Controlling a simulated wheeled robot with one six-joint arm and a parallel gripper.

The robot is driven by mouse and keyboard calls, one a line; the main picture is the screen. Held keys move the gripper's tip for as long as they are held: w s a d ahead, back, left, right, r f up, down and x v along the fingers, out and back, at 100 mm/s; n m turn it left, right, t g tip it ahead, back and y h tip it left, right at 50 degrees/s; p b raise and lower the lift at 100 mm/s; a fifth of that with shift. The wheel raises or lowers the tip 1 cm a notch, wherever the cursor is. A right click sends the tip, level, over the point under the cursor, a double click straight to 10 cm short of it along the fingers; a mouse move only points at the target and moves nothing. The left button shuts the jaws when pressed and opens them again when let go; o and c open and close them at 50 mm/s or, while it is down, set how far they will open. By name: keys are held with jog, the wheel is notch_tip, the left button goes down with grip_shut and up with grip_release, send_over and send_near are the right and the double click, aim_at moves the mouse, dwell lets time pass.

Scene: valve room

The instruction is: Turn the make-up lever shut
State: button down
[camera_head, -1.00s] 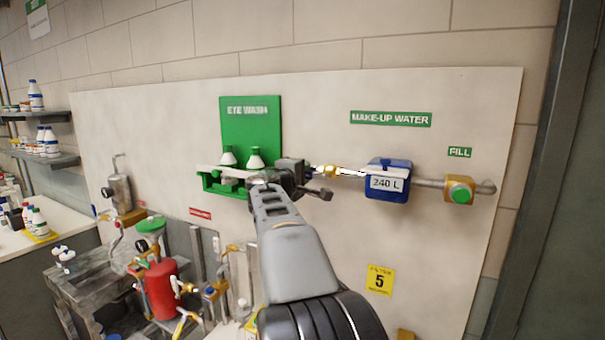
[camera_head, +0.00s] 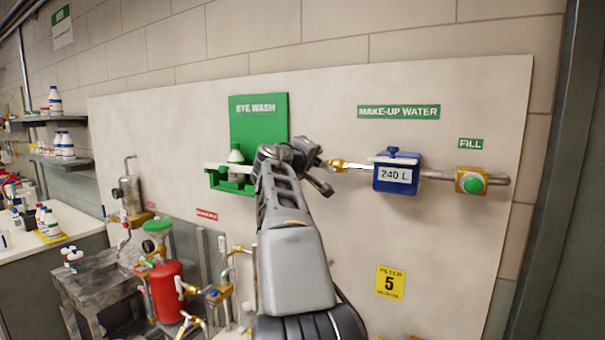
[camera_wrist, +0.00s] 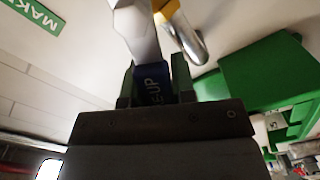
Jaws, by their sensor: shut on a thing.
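In the wrist view, my gripper (camera_wrist: 153,88) is shut on the blue, white-lettered grip of the make-up lever (camera_wrist: 152,82). The lever's pale arm runs from the grip towards a brass fitting (camera_wrist: 168,8) beside a shiny pipe. In the head view, my gripper (camera_head: 322,172) is in front of the wall panel, just left of the brass valve (camera_head: 337,164) on the make-up water pipe. My wrist and gripper hide the lever there, so its angle to the pipe is hard to tell.
A blue 240 L meter (camera_head: 396,171) and a brass fill fitting with a green button (camera_head: 472,182) are right of the valve. A green eye wash station (camera_head: 258,120) is close on the left. A red cylinder (camera_head: 166,288) stands lower left. The panel below the pipe is mostly clear.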

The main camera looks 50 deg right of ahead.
jog(key=s+d+r+m+b, duration=0.1)
jog(key=s+r+m+b, duration=0.2)
jog(key=m, duration=0.9)
jog(key=shift+s+r+b, duration=0.15)
jog(key=shift+s+b, duration=1.1)
jog(key=shift+b, duration=0.4)
jog(key=shift+d+m, duration=0.1)
jog(key=shift+m, duration=0.2)
jog(key=c, duration=0.9)
grip_release()
jog(key=shift+s, duration=0.1)
jog(key=shift+c, duration=0.2)
jog(key=b+v, duration=0.4)
jog(key=v, duration=1)
jog(key=shift+b, duration=0.3)
